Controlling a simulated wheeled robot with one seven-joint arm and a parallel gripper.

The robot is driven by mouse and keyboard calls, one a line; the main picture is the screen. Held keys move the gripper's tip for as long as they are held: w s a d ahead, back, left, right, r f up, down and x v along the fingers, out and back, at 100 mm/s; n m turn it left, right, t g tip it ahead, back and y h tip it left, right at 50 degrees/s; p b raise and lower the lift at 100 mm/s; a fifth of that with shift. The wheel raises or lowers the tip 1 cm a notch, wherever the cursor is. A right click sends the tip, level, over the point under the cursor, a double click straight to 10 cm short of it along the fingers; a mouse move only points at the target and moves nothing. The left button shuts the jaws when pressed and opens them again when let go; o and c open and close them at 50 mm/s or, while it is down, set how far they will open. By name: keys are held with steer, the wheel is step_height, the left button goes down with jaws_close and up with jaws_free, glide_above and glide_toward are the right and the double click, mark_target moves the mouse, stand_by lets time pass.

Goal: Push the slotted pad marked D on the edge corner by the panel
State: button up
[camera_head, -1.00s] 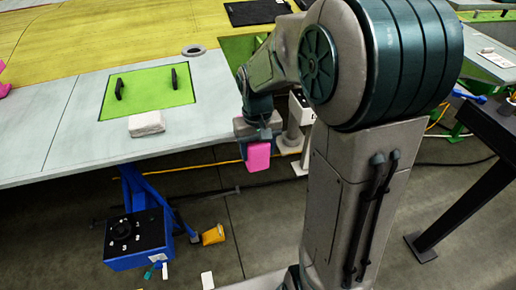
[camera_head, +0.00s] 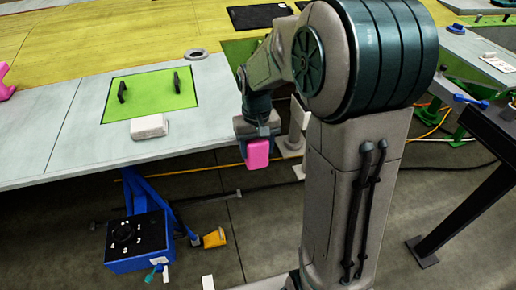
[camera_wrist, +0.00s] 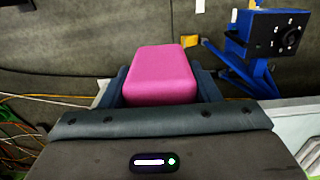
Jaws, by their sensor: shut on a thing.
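A pink pad (camera_head: 257,153) is held in my gripper (camera_head: 256,137), just off the right edge of the grey wing skin and over the floor. In the wrist view the pink pad (camera_wrist: 160,75) sits between the two dark jaws of my gripper (camera_wrist: 165,90). No letter or slot shows on the faces in view. The wing's edge corner (camera_head: 228,143) is left of my gripper, with a gap between. The green panel (camera_head: 150,95) with two black handles lies in the wing surface. Another pink piece (camera_head: 5,82) shows at the far left edge.
A white block (camera_head: 149,126) lies on the wing in front of the green panel. A blue stand (camera_head: 140,240) with a black top is below the edge. A yellow item (camera_head: 214,238) lies near it. A grey ring (camera_head: 197,54) and a black mat (camera_head: 259,16) lie farther back.

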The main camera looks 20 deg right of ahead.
steer(key=shift+w+f+p, duration=0.1)
steer(key=shift+w+p, duration=0.2)
steer(key=shift+w, duration=1.7)
steer(key=o, duration=1.1)
steer(key=shift+w, duration=0.15)
steer(key=shift+c, duration=0.2)
step_height(320, 180, up, 14)
steer(key=b, duration=0.1)
steer(key=shift+w+b, duration=0.2)
steer(key=shift+b, duration=0.1)
steer(key=shift+f, duration=0.1)
steer(key=s+f+t, duration=0.2)
steer(key=s, duration=0.8)
steer(key=s+f+t, duration=0.2)
steer(key=s+f, duration=0.1)
steer(key=s, duration=0.8)
steer(key=shift+s+f, duration=0.25)
steer(key=shift+f, duration=0.1)
